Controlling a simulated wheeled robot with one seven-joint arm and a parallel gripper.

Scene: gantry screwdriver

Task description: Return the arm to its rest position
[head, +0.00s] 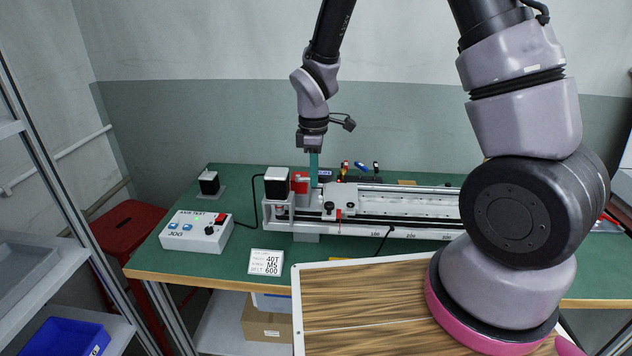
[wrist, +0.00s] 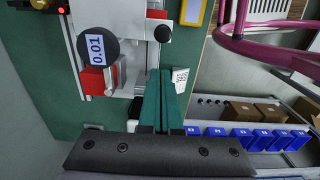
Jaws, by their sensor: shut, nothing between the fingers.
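My gripper (head: 313,172) hangs pointing down over the left end of the linear gantry (head: 400,208) on the green bench. Its two teal fingers are together with nothing between them, as the wrist view (wrist: 160,78) also shows. Whether the fingertips touch anything there cannot be told. My arm reaches up and over from the right.
A jog control box (head: 194,232) and a printed card (head: 266,263) lie left on the bench. A small black motor (head: 209,182) stands behind. Several tools (head: 360,167) are at the back. The air above the bench's left is clear.

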